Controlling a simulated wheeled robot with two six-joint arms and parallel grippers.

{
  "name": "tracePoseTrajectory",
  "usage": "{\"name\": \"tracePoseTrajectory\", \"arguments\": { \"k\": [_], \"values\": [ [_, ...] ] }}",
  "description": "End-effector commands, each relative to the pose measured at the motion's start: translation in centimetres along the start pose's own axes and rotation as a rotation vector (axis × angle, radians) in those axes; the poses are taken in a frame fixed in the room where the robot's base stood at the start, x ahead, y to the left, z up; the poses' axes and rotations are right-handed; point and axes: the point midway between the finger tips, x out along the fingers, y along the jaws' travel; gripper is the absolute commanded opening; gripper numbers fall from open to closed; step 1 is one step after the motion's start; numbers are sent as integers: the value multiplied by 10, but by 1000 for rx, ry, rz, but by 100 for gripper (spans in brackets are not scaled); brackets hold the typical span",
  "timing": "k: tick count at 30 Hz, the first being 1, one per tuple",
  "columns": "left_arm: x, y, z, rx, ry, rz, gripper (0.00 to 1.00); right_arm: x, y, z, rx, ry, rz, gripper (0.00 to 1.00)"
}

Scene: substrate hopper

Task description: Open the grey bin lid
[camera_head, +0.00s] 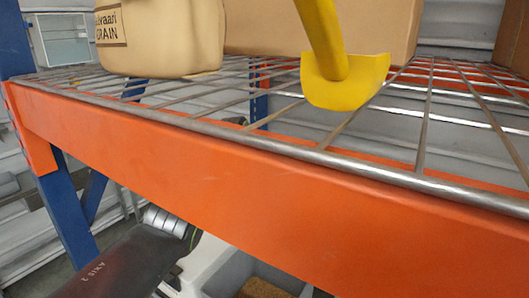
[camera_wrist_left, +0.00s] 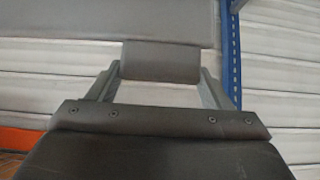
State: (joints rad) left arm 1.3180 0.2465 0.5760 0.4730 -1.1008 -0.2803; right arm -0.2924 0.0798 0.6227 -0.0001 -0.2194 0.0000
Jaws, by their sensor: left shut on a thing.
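In the left wrist view a flat grey panel, the bin lid (camera_wrist_left: 75,24), spans the top left. A grey block-like handle (camera_wrist_left: 160,60) hangs from its lower edge. My left gripper (camera_wrist_left: 160,77) has its two fingers on either side of this handle and is shut on it. In the head view the shelf beam hides my left gripper; only my left arm shows below. An open pale bin (camera_head: 221,268) with brown loose material shows in part at the bottom. How far the lid is raised cannot be told. My right gripper is not in view.
An orange shelf beam (camera_head: 230,190) crosses the head view above my left arm. Its wire deck carries a sack (camera_head: 170,40), a cardboard box (camera_head: 270,28) and a yellow scoop (camera_head: 345,85). A blue upright (camera_head: 68,215) stands at left; a blue post (camera_wrist_left: 230,50) shows in the wrist view.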

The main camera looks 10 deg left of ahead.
Motion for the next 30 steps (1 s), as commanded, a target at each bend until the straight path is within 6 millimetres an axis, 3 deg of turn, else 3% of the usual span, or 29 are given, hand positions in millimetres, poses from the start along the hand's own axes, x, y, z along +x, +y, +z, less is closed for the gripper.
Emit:
{"name": "tracePoseTrajectory", "arguments": {
  "k": [13,14,18,30],
  "values": [
    [1,0,4,0,-19,1,32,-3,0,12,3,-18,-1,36],
    [1,0,4,0,-20,1,74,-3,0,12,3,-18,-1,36],
    [1,0,4,0,-18,1,92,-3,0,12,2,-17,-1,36],
    [-1,0,3,0,-14,1,95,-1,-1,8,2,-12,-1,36]
  ]
}}
